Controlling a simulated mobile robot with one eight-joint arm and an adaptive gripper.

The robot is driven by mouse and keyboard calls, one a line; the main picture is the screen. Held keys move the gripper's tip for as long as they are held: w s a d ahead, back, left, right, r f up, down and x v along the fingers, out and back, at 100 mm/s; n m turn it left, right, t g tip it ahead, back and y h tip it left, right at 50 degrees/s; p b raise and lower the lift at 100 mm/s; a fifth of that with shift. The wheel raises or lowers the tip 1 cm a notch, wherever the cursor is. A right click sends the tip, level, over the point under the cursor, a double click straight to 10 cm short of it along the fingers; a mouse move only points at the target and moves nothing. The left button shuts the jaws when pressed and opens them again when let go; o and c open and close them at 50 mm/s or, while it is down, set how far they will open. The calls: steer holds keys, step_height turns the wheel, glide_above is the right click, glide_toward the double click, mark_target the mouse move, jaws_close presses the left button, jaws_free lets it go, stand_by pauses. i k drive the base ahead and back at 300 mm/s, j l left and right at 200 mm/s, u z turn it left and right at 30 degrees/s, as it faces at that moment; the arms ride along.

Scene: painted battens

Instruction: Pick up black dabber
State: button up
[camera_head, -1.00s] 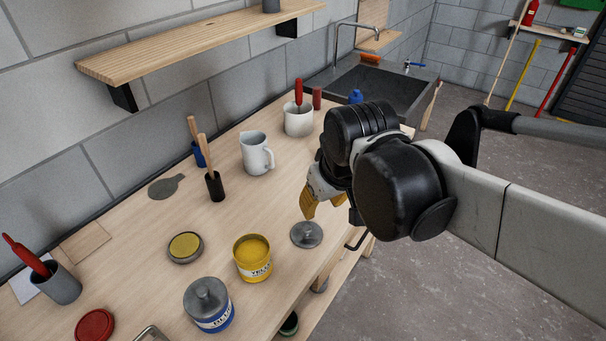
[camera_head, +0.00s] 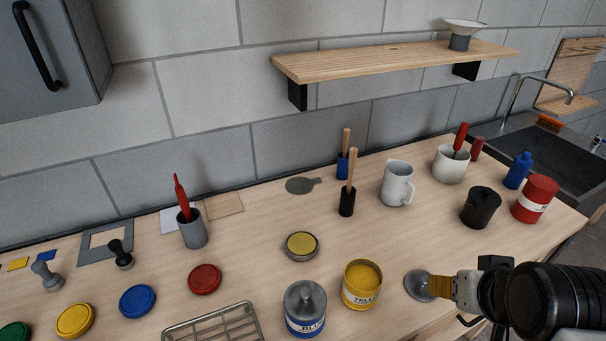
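A small black knob-handled dabber (camera_head: 121,254) stands upright on the bench at the left, at the corner of a grey frame-like plate (camera_head: 104,243). A similar grey one (camera_head: 46,276) stands to its left. A black-bodied tool with a wooden handle (camera_head: 347,201) also stands upright near the middle; I cannot tell whether it counts as a dabber. My gripper (camera_head: 434,286) is at the lower right, far from the small black dabber. Its yellowish fingers overlap a grey knobbed lid (camera_head: 417,285) in the picture. I cannot tell whether they touch it or how wide they are.
A yellow tin (camera_head: 362,285), a lidded blue tin (camera_head: 305,309), a wire rack (camera_head: 213,326) and coloured lids (camera_head: 205,279) lie between. A grey cup with a red-handled tool (camera_head: 193,231) stands right of the dabber. A wall shelf (camera_head: 395,61) hangs above.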

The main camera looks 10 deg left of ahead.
mark_target(124, 260)
steer(key=u, duration=2.05)
steer(key=k+z, duration=0.15)
steer(key=z, duration=1.25)
steer(key=u, duration=1.35)
steer(key=i+j+z, duration=0.35)
steer(key=j, duration=0.3)
steer(key=i+j+z, duration=0.15)
steer(key=j, duration=0.2)
steer(key=i+j+z, duration=0.15)
steer(key=j, duration=0.25)
steer(key=j+z, duration=0.2)
steer(key=j, duration=0.15)
